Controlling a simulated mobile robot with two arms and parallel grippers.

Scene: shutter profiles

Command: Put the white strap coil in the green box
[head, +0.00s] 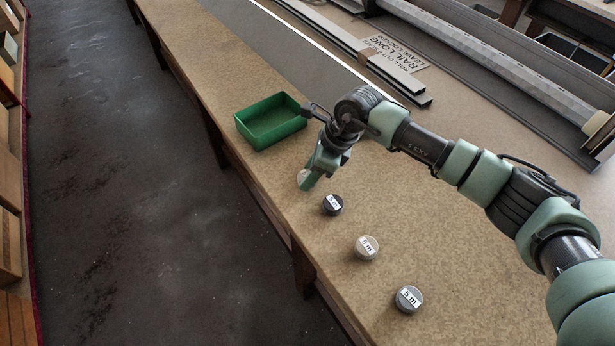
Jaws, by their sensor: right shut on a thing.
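The green box (262,136) is an open, empty tray standing on the workbench in the upper middle of the head view. My right gripper (309,180) points down at the bench near its left edge, a little in front of the box. It is shut on a pale, whitish coil (301,176), which I take to be the white strap coil. The fingers hide much of it, and I cannot tell whether it still touches the bench. My left gripper is not in view.
A black coil (332,211), a beige coil (361,252) and a grey coil (402,306) stand in a row in front of the gripper. Long rails (330,38) and a paper sign (396,51) lie at the back. The bench drops to the floor at left.

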